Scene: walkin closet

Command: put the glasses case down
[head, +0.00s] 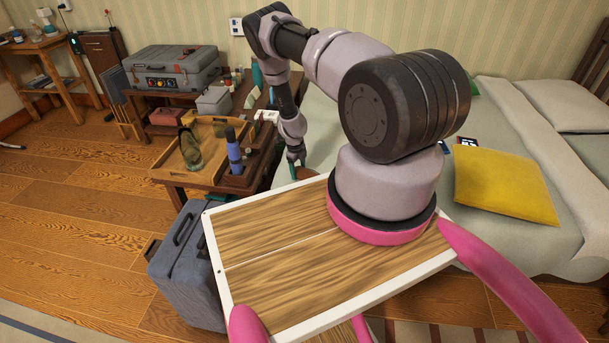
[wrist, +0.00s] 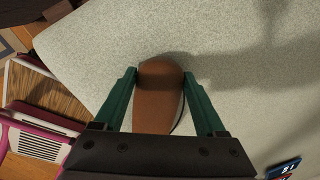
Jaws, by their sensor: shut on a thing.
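The brown glasses case (wrist: 158,98) is between the two green fingers of my gripper (wrist: 160,80) in the wrist view. The fingers are shut on its sides. The case is over the pale bed cover (wrist: 240,60), and a shadow falls on the cover around it. I cannot tell whether the case touches the cover. In the head view my gripper (head: 297,168) is beside the bed edge, and the case (head: 303,173) shows only in small part behind my own tray.
A yellow pillow (head: 507,186) lies on the bed at the right. A small blue item (wrist: 283,169) lies on the cover in the wrist view. A side table with a wooden tray (head: 170,171), bottles and a grey toolbox (head: 172,68) stands left of my arm. A blue-grey suitcase (head: 186,270) stands on the floor.

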